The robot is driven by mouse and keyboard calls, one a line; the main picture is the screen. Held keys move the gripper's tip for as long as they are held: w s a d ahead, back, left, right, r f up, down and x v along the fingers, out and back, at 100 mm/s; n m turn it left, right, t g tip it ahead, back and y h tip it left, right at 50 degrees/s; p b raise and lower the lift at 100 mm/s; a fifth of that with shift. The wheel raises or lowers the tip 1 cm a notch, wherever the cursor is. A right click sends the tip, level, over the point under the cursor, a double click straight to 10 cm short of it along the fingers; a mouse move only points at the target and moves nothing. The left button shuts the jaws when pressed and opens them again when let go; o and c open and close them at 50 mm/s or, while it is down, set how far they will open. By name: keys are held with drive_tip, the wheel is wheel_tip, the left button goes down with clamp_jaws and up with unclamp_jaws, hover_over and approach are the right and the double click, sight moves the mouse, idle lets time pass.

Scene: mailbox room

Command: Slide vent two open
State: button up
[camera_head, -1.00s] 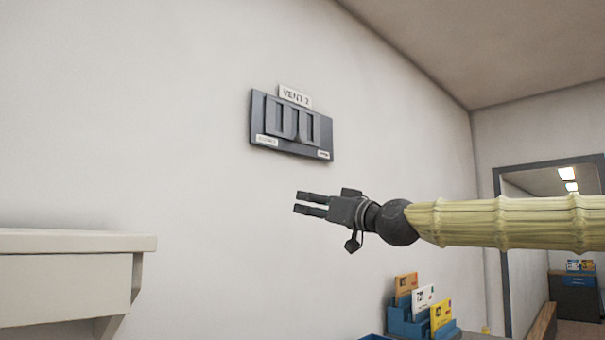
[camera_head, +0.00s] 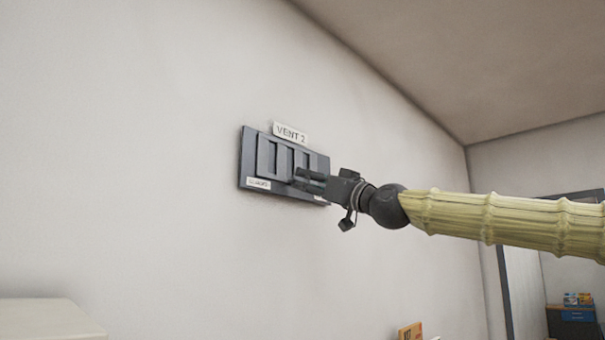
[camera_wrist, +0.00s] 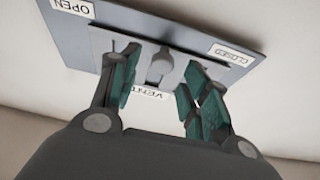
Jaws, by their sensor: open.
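Vent 2 is a dark grey plate (camera_head: 247,160) on the wall with a lighter grey slotted slider (camera_head: 267,158). My gripper (camera_head: 302,178) is at the vent's lower right part, its fingertips over the slider. In the wrist view the plate (camera_wrist: 190,28) appears upside down, with an OPEN label (camera_wrist: 73,7) at left and a CLOSED label (camera_wrist: 231,53) at right. A small grey knob (camera_wrist: 161,66) sits between my open fingers, with gaps on both sides. In the head view my gripper hides the knob and the right label.
A white VENT 2 sign (camera_head: 290,133) is above the plate. A pale shelf (camera_head: 48,320) juts out at the lower left. The wall around the vent is bare.

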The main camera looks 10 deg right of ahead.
sight(300, 179)
drive_tip(key=shift+p+x, duration=0.6)
drive_tip(key=shift+x, duration=1.1)
